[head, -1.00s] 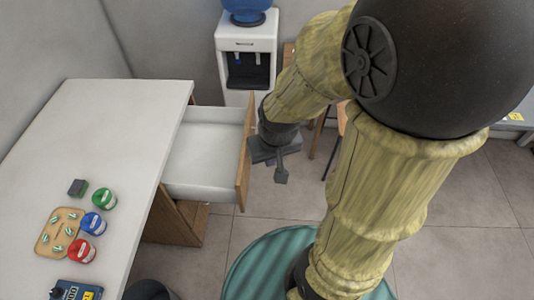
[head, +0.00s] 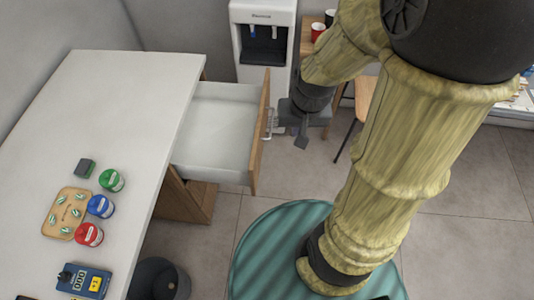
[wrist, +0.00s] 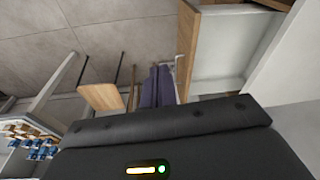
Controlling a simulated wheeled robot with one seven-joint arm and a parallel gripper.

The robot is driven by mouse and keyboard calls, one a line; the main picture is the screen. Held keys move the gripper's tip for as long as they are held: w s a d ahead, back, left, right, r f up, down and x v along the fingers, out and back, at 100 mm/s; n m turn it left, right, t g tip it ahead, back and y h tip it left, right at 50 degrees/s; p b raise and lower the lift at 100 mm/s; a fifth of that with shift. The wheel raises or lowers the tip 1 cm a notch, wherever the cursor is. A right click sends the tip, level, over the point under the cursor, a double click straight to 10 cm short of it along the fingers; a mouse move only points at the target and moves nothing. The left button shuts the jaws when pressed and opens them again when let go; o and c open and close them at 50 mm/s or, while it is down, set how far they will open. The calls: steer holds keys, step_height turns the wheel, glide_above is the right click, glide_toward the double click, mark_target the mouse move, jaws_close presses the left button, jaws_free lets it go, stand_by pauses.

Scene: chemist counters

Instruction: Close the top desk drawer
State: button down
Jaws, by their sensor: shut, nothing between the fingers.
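The top desk drawer (head: 218,130) is pulled out from the right side of the white desk (head: 120,110). Its white inside looks empty, and its wooden front (head: 259,135) carries a metal handle (head: 270,122). The drawer also shows at the upper right in the wrist view (wrist: 228,45). My gripper (head: 301,142) is shut and empty. It is outside the drawer, just right of the wooden front, with a gap between them in the head view. In the wrist view, its dark fingers (wrist: 160,86) point toward the floor beside the handle; contact there cannot be told.
Red, blue and green jars (head: 100,206), a wooden board (head: 66,213) and a blue device (head: 84,281) are on the desk. A water dispenser (head: 263,45) stands behind the drawer. A wooden stool (head: 365,97) stands behind my arm. A dark bin (head: 158,280) is below the desk.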

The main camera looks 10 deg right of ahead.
steer(key=w+d+f+m+y+b, duration=0.2)
steer(key=w+f+m+b, duration=0.2)
steer(key=f, duration=0.6)
steer(key=w+d+f+m+y+b, duration=0.2)
steer(key=w+f+m+y+b, duration=0.1)
steer(key=w+f+m+b, duration=0.2)
steer(key=w+d+f+m+y+b, duration=0.2)
steer(key=w+f+m+y+b, duration=0.1)
steer(key=f+m+b, duration=0.4)
step_height(320, 180, down, 8)
steer(key=w+m, duration=0.1)
steer(key=m, duration=0.2)
steer(key=shift+w+m+t+b, duration=0.15)
steer(key=shift+m+t+b, duration=0.15)
steer(key=shift+m+t, duration=0.1)
steer(key=w+a+f+b, duration=0.1)
steer(key=w+a+f, duration=0.2)
steer(key=a+f, duration=0.4)
steer(key=a, duration=0.3)
steer(key=shift+w+a, duration=0.15)
steer(key=shift+a, duration=0.05)
steer(key=shift+w+a, duration=0.1)
